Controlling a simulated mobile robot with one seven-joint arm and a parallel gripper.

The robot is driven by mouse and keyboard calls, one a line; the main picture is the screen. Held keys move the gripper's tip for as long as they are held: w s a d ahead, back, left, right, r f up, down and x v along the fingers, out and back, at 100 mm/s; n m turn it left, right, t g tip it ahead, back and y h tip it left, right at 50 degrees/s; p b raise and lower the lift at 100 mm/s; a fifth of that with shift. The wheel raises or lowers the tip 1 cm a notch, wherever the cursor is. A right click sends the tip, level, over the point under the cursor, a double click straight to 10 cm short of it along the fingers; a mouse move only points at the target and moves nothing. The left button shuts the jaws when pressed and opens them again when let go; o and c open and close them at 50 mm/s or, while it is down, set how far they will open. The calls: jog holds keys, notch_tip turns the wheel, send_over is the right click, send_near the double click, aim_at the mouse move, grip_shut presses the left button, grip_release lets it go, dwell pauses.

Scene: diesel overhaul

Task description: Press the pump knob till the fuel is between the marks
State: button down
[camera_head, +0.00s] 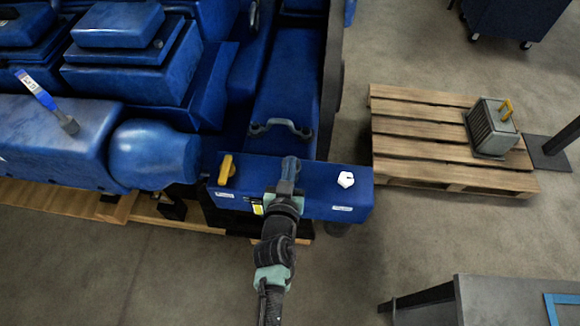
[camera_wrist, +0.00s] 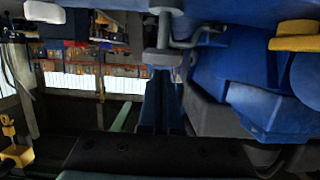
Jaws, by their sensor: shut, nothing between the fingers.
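The pump knob, a grey round-headed plunger on a stem, shows in the wrist view (camera_wrist: 163,57) just past my fingertips, and its grey top shows in the head view (camera_head: 290,164). It stands on the blue housing (camera_head: 318,200). My gripper (camera_head: 285,188) is shut and empty, with its fingers lined up on the knob; I cannot tell whether they touch it. A small yellow patch (camera_head: 257,208) on the housing's front, left of my gripper, may be the fuel gauge. Its marks and the fuel level are too small to read.
A grey handle (camera_head: 281,127) lies behind. The blue engine (camera_head: 150,155) fills the left.

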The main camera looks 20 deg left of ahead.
notch_tip(320, 180, down, 4)
jog(key=b, duration=0.4)
jog(key=shift+r, duration=0.1)
jog(key=shift+s, duration=0.1)
jog(key=r+p, duration=0.2)
jog(key=r, duration=0.1)
jog(key=r+p, duration=0.1)
jog(key=shift+w+a+r, duration=0.1)
jog(key=shift+w+r, duration=0.15)
jog(key=b+v, duration=0.1)
jog(key=v, duration=0.9)
jog(key=shift+s, duration=0.1)
dwell(1.2)
